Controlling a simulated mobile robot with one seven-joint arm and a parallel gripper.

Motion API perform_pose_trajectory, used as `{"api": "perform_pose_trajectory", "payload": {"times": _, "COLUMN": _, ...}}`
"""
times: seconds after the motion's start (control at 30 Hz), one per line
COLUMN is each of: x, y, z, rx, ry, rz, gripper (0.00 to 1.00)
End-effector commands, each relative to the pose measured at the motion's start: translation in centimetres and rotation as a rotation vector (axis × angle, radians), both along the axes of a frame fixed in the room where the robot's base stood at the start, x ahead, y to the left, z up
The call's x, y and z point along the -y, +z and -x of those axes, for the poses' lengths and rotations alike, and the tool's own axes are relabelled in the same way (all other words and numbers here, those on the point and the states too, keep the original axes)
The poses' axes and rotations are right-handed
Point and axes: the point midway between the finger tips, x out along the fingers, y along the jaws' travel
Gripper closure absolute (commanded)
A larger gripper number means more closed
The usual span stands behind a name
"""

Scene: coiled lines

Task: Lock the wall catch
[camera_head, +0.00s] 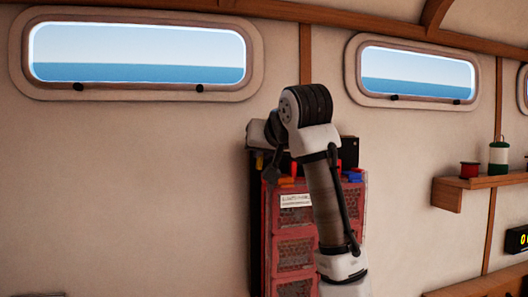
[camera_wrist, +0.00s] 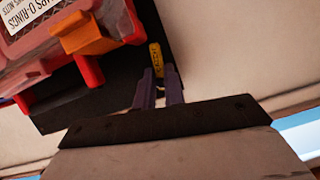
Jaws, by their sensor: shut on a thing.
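The wall catch appears in the wrist view as a small yellow lever (camera_wrist: 155,55) with dark lettering, on a black backing plate. My gripper (camera_wrist: 160,80) has its two dark fingers closed around the lower end of this lever. The lever's upper part stands clear of the fingertips. The lettering is too small to read, and the catch's pivot cannot be made out. In the head view, my arm covers much of this spot, and neither the fingertips nor the lever can be made out clearly.
A red case (camera_head: 292,222) with mesh-like panels and a white label hangs on the wall, partly behind my arm. Its orange latch (camera_wrist: 82,36) is close to my gripper. A wooden shelf (camera_head: 484,181) with spools stands at right. The wall at left is bare below the window.

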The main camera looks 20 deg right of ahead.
Motion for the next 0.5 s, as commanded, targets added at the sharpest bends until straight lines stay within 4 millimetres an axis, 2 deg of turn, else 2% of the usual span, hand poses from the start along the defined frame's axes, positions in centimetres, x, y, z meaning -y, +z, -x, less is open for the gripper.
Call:
{"api": "perform_pose_trajectory", "payload": {"times": 0.2, "x": -0.02, "y": 0.06, "z": 0.03, "rx": 0.0, "ry": 0.0, "rz": 0.158, "gripper": 1.0}}
{"api": "perform_pose_trajectory", "payload": {"times": 0.5, "x": 0.02, "y": 0.07, "z": 0.04, "rx": 0.0, "ry": -0.001, "rz": 0.171, "gripper": 1.0}}
